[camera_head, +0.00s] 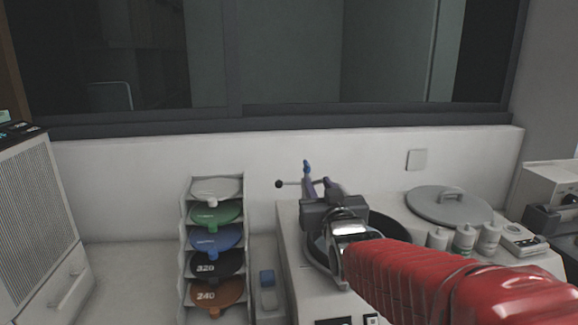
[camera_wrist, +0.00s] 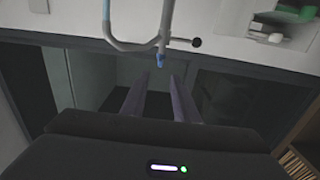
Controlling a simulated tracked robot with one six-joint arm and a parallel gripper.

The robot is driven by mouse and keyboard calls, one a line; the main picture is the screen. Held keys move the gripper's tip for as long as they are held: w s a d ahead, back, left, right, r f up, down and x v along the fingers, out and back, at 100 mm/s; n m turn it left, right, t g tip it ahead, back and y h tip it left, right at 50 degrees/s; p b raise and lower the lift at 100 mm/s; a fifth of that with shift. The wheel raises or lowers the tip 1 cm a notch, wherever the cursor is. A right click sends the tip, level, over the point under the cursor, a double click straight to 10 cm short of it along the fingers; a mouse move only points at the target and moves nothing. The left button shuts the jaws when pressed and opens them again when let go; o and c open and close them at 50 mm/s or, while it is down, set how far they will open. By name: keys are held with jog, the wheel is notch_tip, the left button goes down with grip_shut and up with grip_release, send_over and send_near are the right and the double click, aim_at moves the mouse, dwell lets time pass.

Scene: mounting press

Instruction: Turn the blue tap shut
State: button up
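A thin grey bent pipe (camera_wrist: 130,46) rises behind the work surface, with a small blue tip (camera_wrist: 160,62) at its end. In the head view the blue piece (camera_head: 306,167) shows just above my fingers. A short lever ending in a black knob (camera_wrist: 196,42) sticks out sideways from the pipe; the knob (camera_head: 278,184) also shows in the head view. My gripper (camera_wrist: 158,78) is open and empty, its two fingers apart and pointing towards the blue tip. The tip appears just beyond the fingertips, between their lines. In the head view my gripper (camera_head: 317,181) partly hides the pipe.
A rack of coloured discs (camera_head: 186,250) stands left of the counter (camera_head: 300,275). A round basin lies under my arm. A grey lid (camera_head: 449,207) and several bottles (camera_head: 464,240) are to the right. The wall and window are close behind.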

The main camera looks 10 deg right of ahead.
aim_at(304, 161)
jog(key=shift+w, duration=6.9)
jog(key=shift+c, duration=0.3)
jog(key=shift+a, duration=0.1)
grip_shut()
